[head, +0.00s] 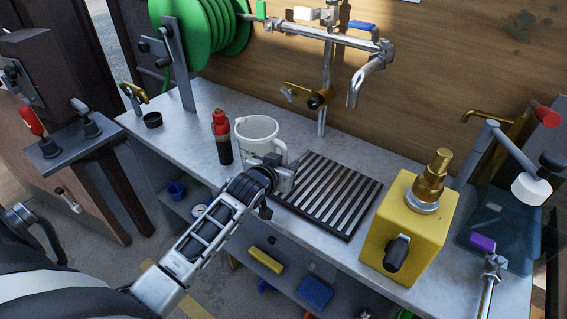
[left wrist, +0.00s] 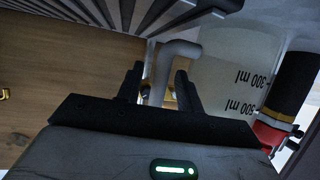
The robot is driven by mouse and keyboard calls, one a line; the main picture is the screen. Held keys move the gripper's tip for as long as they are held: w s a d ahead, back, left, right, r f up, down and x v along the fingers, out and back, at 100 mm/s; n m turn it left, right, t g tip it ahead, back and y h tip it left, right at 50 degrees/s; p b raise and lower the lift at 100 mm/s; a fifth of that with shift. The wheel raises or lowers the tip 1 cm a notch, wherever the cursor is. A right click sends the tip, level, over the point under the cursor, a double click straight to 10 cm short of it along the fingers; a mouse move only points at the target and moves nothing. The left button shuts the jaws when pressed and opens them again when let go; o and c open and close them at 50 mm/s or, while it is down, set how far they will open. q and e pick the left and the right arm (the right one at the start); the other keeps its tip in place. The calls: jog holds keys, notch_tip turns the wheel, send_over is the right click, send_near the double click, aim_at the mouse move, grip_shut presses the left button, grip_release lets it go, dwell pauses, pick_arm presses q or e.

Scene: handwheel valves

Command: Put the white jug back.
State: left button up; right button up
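The white jug (head: 258,130) stands upright on the grey bench, left of the slatted drip grate. Its handle is on the side facing my left gripper. My left gripper (head: 286,172) is low over the bench, at the jug's near right side. In the left wrist view the jug's wall (left wrist: 232,75) shows "300 ml" and "500 ml" marks. Its bent handle (left wrist: 160,75) lies between the two dark fingertips of my left gripper (left wrist: 160,82), with gaps visible beside it. The fingers look open. My right gripper is not in view.
A red-and-black bottle-like tool (head: 222,137) stands close left of the jug. The slatted grate (head: 327,194) lies to the right, under a pipe with a spout (head: 366,80). A yellow box with a brass fitting (head: 410,228) stands farther right. A green hose reel (head: 205,30) is behind.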

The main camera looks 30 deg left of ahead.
pick_arm(q)
jog(key=shift+r, duration=0.15)
jog(key=v, duration=1.1)
jog(key=s+d+f+m+g+h, duration=0.3)
jog(key=s+d+f+m+h, duration=0.1)
jog(key=s+d+f, duration=1)
jog(key=shift+s+d+p, duration=0.35)
jog(key=shift+s+d, duration=0.2)
jog(key=shift+s, duration=0.05)
